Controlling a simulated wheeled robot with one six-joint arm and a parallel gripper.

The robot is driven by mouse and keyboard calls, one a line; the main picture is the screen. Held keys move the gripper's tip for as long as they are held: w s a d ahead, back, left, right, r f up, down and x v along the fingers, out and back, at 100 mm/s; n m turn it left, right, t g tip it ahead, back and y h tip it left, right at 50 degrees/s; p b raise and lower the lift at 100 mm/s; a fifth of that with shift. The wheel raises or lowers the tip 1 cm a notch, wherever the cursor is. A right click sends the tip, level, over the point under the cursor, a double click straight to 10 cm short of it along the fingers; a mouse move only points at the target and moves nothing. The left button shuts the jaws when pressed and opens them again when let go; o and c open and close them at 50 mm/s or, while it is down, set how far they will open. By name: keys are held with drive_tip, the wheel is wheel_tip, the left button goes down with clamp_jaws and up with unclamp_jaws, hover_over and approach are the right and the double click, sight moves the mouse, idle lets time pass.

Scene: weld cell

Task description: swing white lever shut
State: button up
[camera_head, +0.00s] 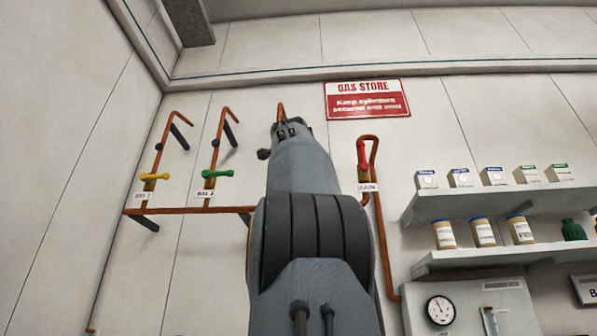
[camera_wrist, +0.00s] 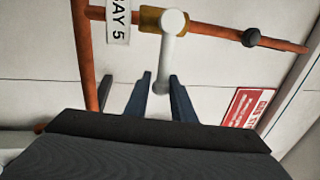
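In the wrist view, the white lever (camera_wrist: 168,55) runs down from its round white pivot on a brass valve body (camera_wrist: 150,19). It stands crosswise to the copper pipe (camera_wrist: 215,29). A "BAY 5" label (camera_wrist: 118,20) is beside the valve. My gripper (camera_wrist: 160,76) has its two dark fingers apart, with the free end of the lever between them. Any contact between fingers and lever is too fine to tell. In the head view my arm hides the white lever and the gripper's fingers.
The head view shows a yellow lever (camera_head: 155,177) and a green lever (camera_head: 217,173) on copper pipes at left, and a red lever (camera_head: 363,155) right of my arm. Shelves (camera_head: 490,202) with boxes and jars are at right. A GAS STORE sign (camera_head: 367,99) hangs above.

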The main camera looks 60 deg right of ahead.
drive_tip(key=shift+o, duration=0.8)
drive_tip(key=b+v, duration=0.3)
drive_tip(key=v, duration=0.4)
drive_tip(key=shift+s+a+b, duration=0.2)
drive_tip(key=shift+a+b, duration=0.1)
drive_tip(key=shift+b, duration=0.1)
drive_tip(key=shift+f, duration=0.1)
